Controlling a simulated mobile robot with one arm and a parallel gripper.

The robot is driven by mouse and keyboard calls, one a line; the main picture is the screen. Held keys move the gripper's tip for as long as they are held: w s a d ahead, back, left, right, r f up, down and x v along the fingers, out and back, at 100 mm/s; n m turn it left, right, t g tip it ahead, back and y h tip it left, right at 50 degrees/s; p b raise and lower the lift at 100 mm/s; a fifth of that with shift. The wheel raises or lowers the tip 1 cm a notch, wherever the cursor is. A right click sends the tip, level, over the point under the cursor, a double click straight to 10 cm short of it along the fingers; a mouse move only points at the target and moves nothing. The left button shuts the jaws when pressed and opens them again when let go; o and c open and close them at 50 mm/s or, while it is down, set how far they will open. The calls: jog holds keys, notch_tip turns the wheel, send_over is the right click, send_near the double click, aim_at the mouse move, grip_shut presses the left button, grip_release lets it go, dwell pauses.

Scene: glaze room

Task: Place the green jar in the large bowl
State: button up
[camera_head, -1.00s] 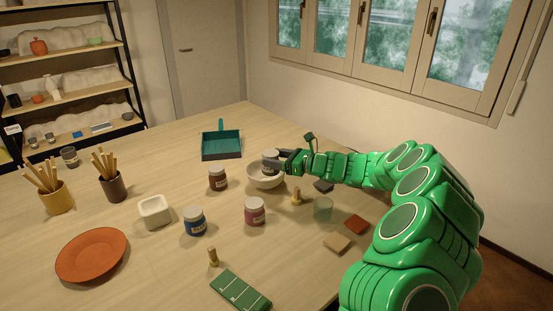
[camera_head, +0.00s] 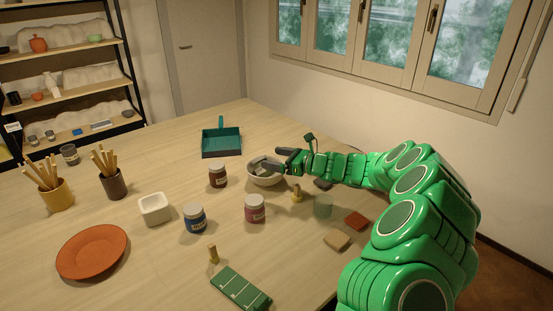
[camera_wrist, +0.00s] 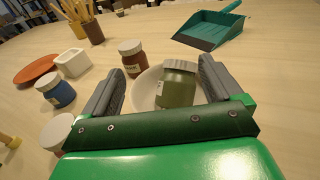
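The green jar (camera_wrist: 177,86) lies tilted inside the large white bowl (camera_wrist: 146,88), with its grey lid facing away from my wrist. In the head view the bowl (camera_head: 266,181) stands near the middle of the table, and the jar (camera_head: 262,166) shows partly above its rim. My gripper (camera_wrist: 160,80) is open, with one finger on each side of the jar and a gap on the left. In the head view my gripper (camera_head: 285,160) is at the bowl's right rim, and its far finger is partly hidden.
A brown jar (camera_head: 218,176), a pink jar (camera_head: 254,208) and a blue jar (camera_head: 195,219) stand near the bowl. A teal dustpan (camera_head: 221,142) lies behind it. A white square dish (camera_head: 155,209) and an orange plate (camera_head: 92,252) are further left.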

jog(key=shift+r, duration=0.1)
jog(key=r+v, duration=0.1)
jog(key=v, duration=1.1)
jog(key=s+a+r+n+g, duration=0.4)
jog(key=s+a+r+n, duration=0.35)
jog(key=s, duration=0.35)
jog(key=s+a+r+n+g+h, duration=0.2)
jog(key=s+n+g+h, duration=0.35)
jog(key=s, duration=0.95)
jog(key=s+d+f+n+h, duration=0.2)
jog(key=s+d, duration=0.4)
jog(key=s, duration=0.3)
jog(key=s+d+f+n+t+h, duration=0.1)
jog(key=s+d+f+n+h, duration=0.1)
jog(key=s+d+n+h, duration=0.2)
jog(key=s+d+f+n+h, duration=0.2)
jog(key=s+d+n+h, duration=0.1)
jog(key=s+d, duration=0.7)
jog(key=s+h, duration=0.1)
jog(key=s, duration=0.3)
jog(key=shift+s+f+n, duration=0.3)
jog(key=shift+s, duration=0.05)
jog(key=shift+t, duration=0.25)
